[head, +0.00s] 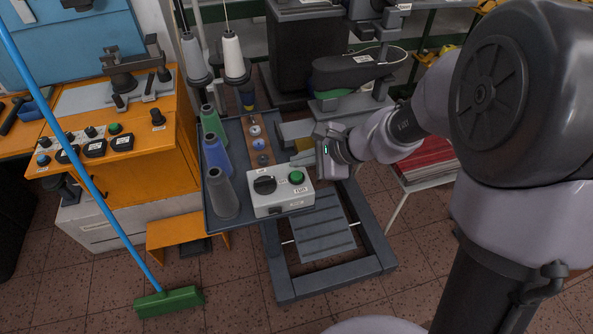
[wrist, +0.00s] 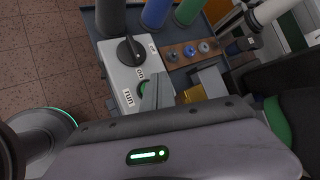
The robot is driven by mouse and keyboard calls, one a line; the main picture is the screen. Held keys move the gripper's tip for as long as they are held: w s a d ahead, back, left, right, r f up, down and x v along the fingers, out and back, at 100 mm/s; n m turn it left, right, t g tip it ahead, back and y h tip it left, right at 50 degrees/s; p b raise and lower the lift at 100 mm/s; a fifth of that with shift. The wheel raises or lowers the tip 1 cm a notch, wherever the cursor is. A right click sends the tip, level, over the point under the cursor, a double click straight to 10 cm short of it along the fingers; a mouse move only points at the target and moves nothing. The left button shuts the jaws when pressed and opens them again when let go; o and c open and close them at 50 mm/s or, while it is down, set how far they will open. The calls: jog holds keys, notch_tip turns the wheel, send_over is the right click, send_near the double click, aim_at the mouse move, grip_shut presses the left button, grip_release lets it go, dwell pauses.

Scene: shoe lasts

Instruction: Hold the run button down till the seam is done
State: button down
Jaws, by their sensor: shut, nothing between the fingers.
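The green run button (head: 296,177) is on the right of a white control box (head: 270,204), beside a black rotary knob (head: 264,185). In the wrist view the green button (wrist: 143,87) shows only in part, behind my fingers, by a "run" label. My gripper (head: 297,160) is shut and empty, its fingertips just behind and above the button in the head view. I cannot tell whether they touch it. The sewing machine (head: 350,72) stands behind, with a green piece (head: 345,103) at its bed; the seam itself cannot be made out.
The box sits at the front of a grey tray table (head: 227,133) with several thread cones on its left and a wooden strip of bobbins (head: 258,142). An orange machine (head: 150,140) and a blue-handled broom (head: 168,300) are at left. A treadle (head: 322,228) lies below.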

aim_at(300, 176)
jog(key=shift+r+p, duration=1.05)
jog(key=shift+r, duration=0.65)
dwell(1.7)
